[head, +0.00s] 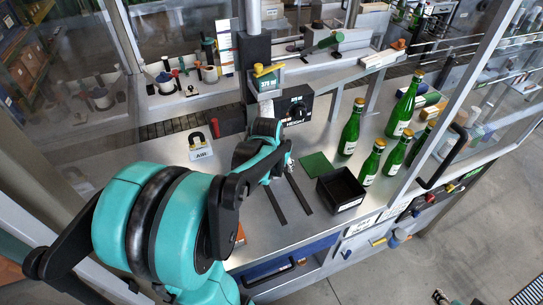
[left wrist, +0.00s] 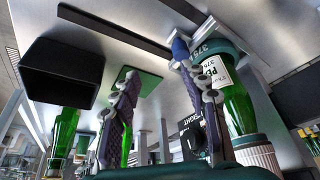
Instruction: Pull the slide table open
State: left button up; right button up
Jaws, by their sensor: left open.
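The slide table is mostly hidden behind my left arm in the head view; two dark parallel rails (head: 272,205) run across the metal bench in front of it. In the left wrist view, a teal holder marked 375 (left wrist: 216,47) carries a green bottle (left wrist: 238,108) with a white label. A blue knob (left wrist: 180,49) shows beside the holder. My left gripper (head: 283,150) is over the rails' back end. In the left wrist view its fingers (left wrist: 155,62) are apart with nothing between them. The right fingertip is close to the blue knob; contact cannot be told. My right gripper is not in view.
A black bin (head: 341,190) and a green mat (head: 317,165) lie right of the rails. Several green bottles (head: 350,132) stand farther right. A padlock-like block (head: 199,146) stands left. The height-control box (head: 296,106) is behind the gripper.

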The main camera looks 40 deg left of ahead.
pick_arm(q)
jog(key=w+a+f, duration=0.1)
jog(key=f, duration=0.1)
jog(key=w+a+f+b, duration=0.1)
jog(key=a+f, duration=0.1)
jog(key=f, duration=0.1)
jog(key=a+f, duration=0.1)
jog(key=f, duration=0.1)
jog(key=shift+w+a+f, duration=0.25)
jog(key=shift+w+f, duration=0.15)
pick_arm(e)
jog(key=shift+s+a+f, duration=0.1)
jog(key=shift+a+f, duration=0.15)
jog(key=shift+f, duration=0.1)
pick_arm(q)
grip_shut()
